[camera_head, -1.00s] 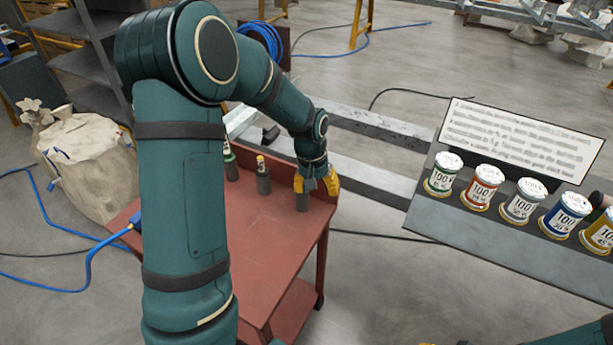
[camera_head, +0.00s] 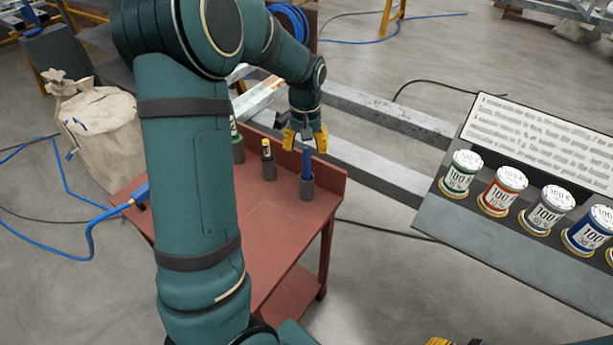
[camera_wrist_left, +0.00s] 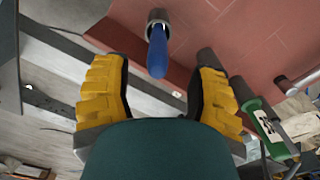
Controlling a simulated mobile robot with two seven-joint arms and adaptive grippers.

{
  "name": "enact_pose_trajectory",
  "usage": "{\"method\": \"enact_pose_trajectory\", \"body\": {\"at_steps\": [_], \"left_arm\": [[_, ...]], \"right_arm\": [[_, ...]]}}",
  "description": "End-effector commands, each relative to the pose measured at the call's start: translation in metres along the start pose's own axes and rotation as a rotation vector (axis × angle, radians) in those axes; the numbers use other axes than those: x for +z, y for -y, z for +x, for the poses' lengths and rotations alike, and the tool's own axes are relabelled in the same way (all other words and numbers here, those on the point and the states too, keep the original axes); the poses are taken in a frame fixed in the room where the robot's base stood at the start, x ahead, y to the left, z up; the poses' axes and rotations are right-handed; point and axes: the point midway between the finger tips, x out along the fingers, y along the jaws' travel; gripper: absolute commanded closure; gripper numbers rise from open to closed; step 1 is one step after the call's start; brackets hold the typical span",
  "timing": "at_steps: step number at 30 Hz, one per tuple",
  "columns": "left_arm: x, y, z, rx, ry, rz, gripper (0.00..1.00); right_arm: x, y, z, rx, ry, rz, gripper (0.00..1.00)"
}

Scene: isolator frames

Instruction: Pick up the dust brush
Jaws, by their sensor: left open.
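A slim blue handle (camera_head: 307,163), which looks like the dust brush, stands upright in a grey cup (camera_head: 306,188) at the back right of the red table. Its lower end is hidden in the cup, so bristles do not show. My left gripper (camera_head: 306,143) is open and empty just above and behind the handle's top. In the left wrist view the handle (camera_wrist_left: 157,52) points toward the yellow fingers (camera_wrist_left: 158,85), between them but beyond their tips. Yellow parts of my right gripper (camera_head: 440,341) barely show at the bottom edge.
On the red table (camera_head: 262,225) a dark yellow-labelled item (camera_head: 267,155) and a green item (camera_head: 237,140) stand in holders to the left. A blue hose nozzle (camera_head: 138,195) is at the table's left edge. A rack of labelled cans (camera_head: 505,190) is right. The front tabletop is clear.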

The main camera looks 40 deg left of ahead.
Motion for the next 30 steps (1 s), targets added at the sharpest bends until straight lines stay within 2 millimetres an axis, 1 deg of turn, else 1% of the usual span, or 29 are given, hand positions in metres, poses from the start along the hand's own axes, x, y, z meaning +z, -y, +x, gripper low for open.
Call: {"method": "enact_pose_trajectory", "body": {"at_steps": [5,13,16,21,22,23,24,27,30], "left_arm": [[0.001,-0.001,0.011,0.0,0.001,0.0,0.42],[0.004,-0.002,0.049,-0.001,0.002,0.0,0.42],[0.004,-0.002,0.054,0.0,0.0,0.0,0.42],[0.003,-0.002,0.053,0.0,0.0,0.0,0.42],[0.003,-0.002,0.053,0.0,0.0,0.0,0.43],[0.003,-0.002,0.053,0.0,0.0,0.0,0.54],[0.003,-0.002,0.052,0.0,0.0,0.0,0.68],[0.003,-0.002,0.052,0.0,0.0,0.0,1.0],[0.003,-0.003,0.052,0.0,0.0,0.0,1.0]], "right_arm": [[-0.001,-0.002,0.004,0.0,-0.002,0.0,0.62],[-0.002,-0.006,0.017,0.0,-0.008,-0.001,0.62],[-0.002,-0.006,0.017,0.0,-0.009,-0.001,0.62],[-0.002,-0.006,0.017,0.0,-0.009,-0.001,0.62],[-0.002,-0.006,0.017,0.0,-0.009,-0.001,0.62],[-0.002,-0.006,0.017,0.0,-0.009,-0.001,0.62],[-0.002,-0.006,0.017,0.0,-0.009,-0.001,0.62],[-0.002,-0.006,0.017,0.0,-0.009,-0.001,0.62],[-0.002,-0.006,0.017,0.0,-0.009,-0.001,0.62]]}}
